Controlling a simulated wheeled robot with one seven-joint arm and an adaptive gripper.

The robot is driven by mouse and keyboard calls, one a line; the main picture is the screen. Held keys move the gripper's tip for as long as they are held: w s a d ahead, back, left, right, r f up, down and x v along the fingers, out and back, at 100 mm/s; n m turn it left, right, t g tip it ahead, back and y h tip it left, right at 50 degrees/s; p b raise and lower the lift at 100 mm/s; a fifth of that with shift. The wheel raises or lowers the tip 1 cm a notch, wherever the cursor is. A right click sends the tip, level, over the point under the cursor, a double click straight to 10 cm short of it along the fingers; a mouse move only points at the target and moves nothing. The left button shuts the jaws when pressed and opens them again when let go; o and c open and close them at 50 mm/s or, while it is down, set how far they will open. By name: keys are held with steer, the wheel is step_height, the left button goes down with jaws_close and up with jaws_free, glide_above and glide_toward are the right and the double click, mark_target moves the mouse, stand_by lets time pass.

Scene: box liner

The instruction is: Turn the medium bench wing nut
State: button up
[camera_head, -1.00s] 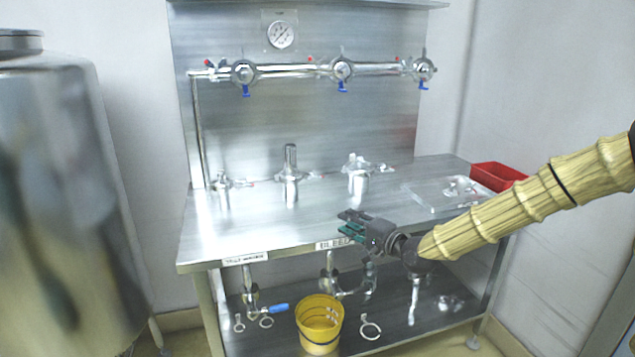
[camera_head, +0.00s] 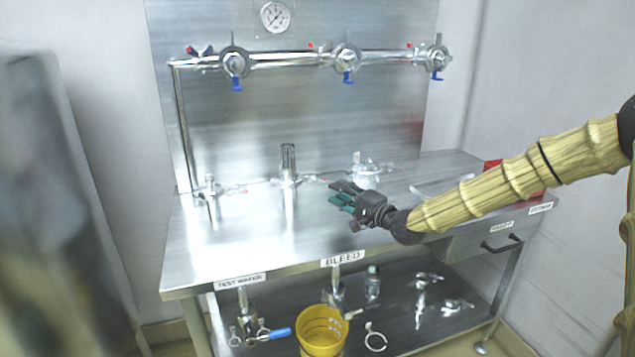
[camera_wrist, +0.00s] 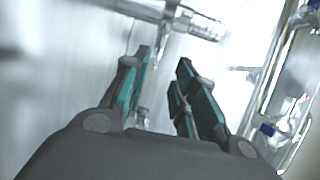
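Three metal fittings stand along the back of the steel bench (camera_head: 250,238): a small left one (camera_head: 211,190), a tall middle one (camera_head: 289,165) and a right one (camera_head: 366,172). I cannot tell which carries the medium wing nut; their small parts are blurred. My gripper (camera_head: 342,196) is over the bench, in front of and between the middle and right fittings in the head view. In the wrist view, its teal-padded fingers (camera_wrist: 165,85) are apart with nothing held. A blurred metal pipe with fittings (camera_wrist: 165,12) shows beyond the fingertips.
A wall pipe with valves (camera_head: 290,60) runs above the bench under a gauge (camera_head: 276,17). A yellow bucket (camera_head: 322,335) and loose fittings are below the bench top. A drawer (camera_head: 490,238) is at right. A large blurred metal body (camera_head: 60,220) fills the left. The bench's front left is clear.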

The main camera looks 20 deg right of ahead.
mark_target(319, 183)
steer(key=x, duration=0.9)
steer(key=shift+w+f, duration=0.1)
steer(key=shift+f, duration=0.05)
steer(key=shift+c, duration=0.4)
jaws_close()
